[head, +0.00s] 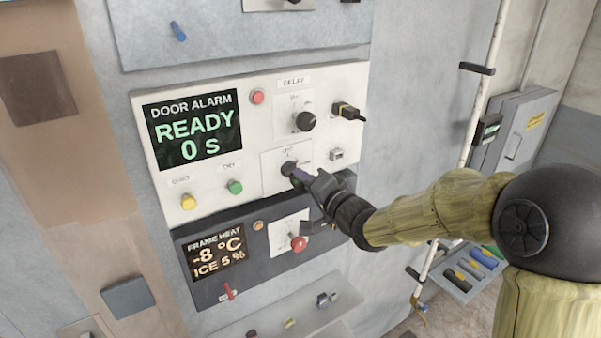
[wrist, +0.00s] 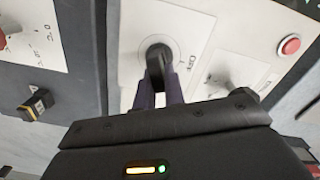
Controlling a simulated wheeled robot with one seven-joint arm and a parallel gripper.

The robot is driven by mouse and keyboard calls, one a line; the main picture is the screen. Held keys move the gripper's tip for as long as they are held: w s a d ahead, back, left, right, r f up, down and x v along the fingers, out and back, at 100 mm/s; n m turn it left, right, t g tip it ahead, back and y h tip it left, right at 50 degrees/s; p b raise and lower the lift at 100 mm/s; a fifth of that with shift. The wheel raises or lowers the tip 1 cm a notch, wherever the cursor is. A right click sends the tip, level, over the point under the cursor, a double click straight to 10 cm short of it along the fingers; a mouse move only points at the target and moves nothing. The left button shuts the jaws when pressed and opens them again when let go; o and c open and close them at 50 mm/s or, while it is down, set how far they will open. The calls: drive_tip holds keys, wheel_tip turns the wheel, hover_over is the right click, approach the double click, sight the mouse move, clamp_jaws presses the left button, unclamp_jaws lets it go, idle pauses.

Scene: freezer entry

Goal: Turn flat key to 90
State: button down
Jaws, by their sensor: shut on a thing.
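The flat key (head: 288,168) is a dark key on a round collar, on a small white plate low on the white door alarm panel (head: 262,92). My gripper (head: 301,178) reaches it from the right and is shut on it. In the wrist view, the flat key (wrist: 157,60) stands between the fingers of my gripper (wrist: 158,88), with its round collar behind. The fingers hide part of the key, and the plate's lettering is too small to read surely. The door alarm screen (head: 192,128) reads READY, 0 s.
A black delay knob (head: 304,121) and a black plug (head: 347,110) sit just above the key. A red frame heat knob (head: 298,243) lies below my gripper. Yellow (head: 188,202) and green (head: 235,187) buttons are to the left. A pale vertical pole (head: 483,80) stands to the right.

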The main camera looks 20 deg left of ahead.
drive_tip(key=m, duration=0.5)
drive_tip(key=shift+f, duration=0.1)
drive_tip(key=c, duration=0.8)
unclamp_jaws()
drive_tip(key=shift+s+d, duration=0.1)
drive_tip(key=v, duration=0.6)
drive_tip(key=shift+s, duration=0.6)
idle(0.4)
drive_tip(key=shift+f, duration=0.1)
drive_tip(key=b+v, duration=0.6)
drive_tip(key=v, duration=1.1)
